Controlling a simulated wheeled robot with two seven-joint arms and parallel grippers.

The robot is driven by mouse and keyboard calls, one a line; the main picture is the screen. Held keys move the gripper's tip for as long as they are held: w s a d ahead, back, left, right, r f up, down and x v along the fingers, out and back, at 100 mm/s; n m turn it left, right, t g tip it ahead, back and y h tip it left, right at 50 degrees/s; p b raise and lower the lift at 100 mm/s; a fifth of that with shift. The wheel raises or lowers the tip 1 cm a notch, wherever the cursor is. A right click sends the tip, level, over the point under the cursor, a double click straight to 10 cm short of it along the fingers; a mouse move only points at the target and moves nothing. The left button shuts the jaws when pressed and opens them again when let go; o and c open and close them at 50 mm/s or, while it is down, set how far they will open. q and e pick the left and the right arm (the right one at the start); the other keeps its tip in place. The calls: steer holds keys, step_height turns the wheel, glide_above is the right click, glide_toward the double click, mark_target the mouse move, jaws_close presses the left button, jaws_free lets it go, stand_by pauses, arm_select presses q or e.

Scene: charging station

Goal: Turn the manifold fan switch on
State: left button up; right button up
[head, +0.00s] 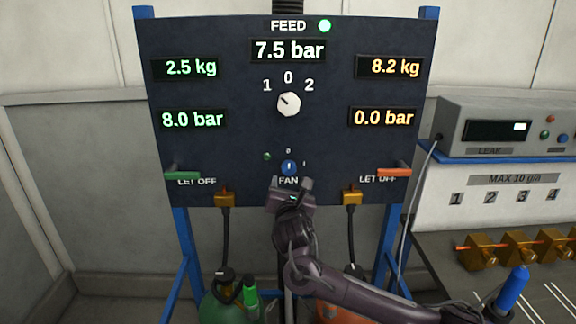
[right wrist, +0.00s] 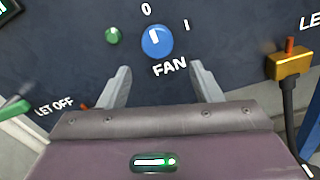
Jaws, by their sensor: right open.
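The fan switch is a round blue knob (head: 289,168) low in the middle of the dark panel, above the word FAN. In the right wrist view the knob (right wrist: 158,42) has a white mark pointing up towards 0, with I to its right. A small dull green lamp (right wrist: 113,36) is left of it. My right gripper (head: 291,185) is open and empty just below the knob. In the right wrist view its two fingers (right wrist: 160,78) stand apart at either side of the FAN label, short of the knob. My left gripper is not in view.
The panel (head: 225,95) carries lit displays, a white selector knob (head: 288,104) above the fan switch, a green lever (head: 183,175) and an orange lever (head: 394,172). Brass connectors with hoses flank my gripper. A grey leak tester (head: 505,125) stands at the right.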

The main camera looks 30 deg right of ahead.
mark_target(288, 171)
steer(key=shift+w+d+r, duration=0.45)
steer(key=shift+w+r, duration=0.1)
steer(key=shift+r, duration=0.05)
steer(key=shift+r+p+x, duration=0.2)
steer(key=shift+p+x, duration=0.45)
steer(key=shift+x, duration=0.35)
steer(key=x, duration=0.2)
steer(key=shift+w+d+f, duration=0.1)
steer(key=shift+w+f, duration=0.1)
steer(key=shift+w, duration=0.05)
steer(key=shift+w+d+f, duration=0.1)
steer(key=shift+w+d, duration=0.1)
steer(key=shift+w, duration=0.25)
steer(key=c, duration=1)
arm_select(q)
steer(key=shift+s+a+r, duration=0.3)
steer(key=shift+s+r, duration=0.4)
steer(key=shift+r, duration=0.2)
